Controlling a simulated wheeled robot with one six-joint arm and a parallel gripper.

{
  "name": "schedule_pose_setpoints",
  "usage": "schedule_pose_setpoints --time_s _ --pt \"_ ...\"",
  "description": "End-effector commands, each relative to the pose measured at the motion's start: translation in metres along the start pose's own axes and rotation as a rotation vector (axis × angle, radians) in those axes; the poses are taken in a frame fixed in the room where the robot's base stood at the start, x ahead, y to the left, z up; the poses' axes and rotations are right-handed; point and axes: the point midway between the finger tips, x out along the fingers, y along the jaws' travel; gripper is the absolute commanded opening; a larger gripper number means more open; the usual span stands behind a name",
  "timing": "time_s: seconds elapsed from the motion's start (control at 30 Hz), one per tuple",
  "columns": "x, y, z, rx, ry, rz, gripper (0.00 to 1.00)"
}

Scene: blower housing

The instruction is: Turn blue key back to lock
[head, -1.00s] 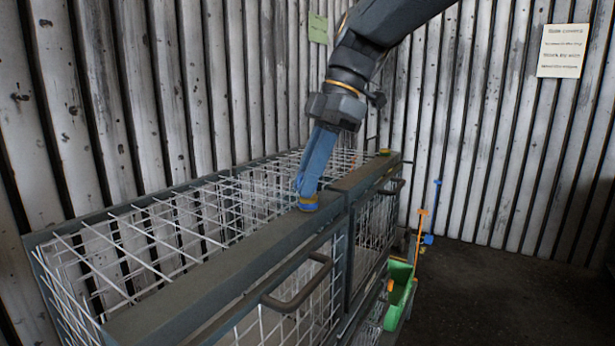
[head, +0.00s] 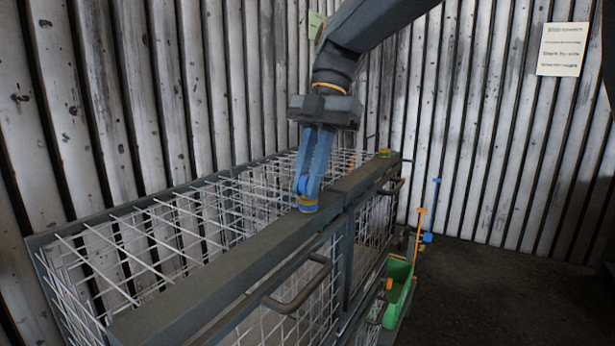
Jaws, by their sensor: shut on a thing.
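A second small yellow and green fitting (head: 384,153) sits farther along the cage top. Dark handles (head: 298,288) stick out from the cage front. A green bin (head: 398,290) and an orange post (head: 419,235) stand at the right. Corrugated walls close off the back.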

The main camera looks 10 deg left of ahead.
Motion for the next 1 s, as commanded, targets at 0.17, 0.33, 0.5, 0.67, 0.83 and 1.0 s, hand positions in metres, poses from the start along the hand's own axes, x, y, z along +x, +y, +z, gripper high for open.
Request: schedule_pose_setpoints --time_s 0.17,0.33,0.5,0.67,0.83,1.0 --pt "0.000 0.000 0.001 -0.116 0.000 -0.051 0.00" --pt "0.001 -0.001 0.001 -0.121 0.000 -0.052 0.00" --pt "0.001 0.000 0.001 -0.120 0.000 -0.051 0.36" --pt "0.000 0.000 0.000 -0.120 0.000 -0.050 0.36" --pt "-0.003 0.000 0.001 -0.120 -0.001 -0.049 0.36" --pt "-0.022 0.002 0.002 -0.121 -0.002 -0.047 0.36"
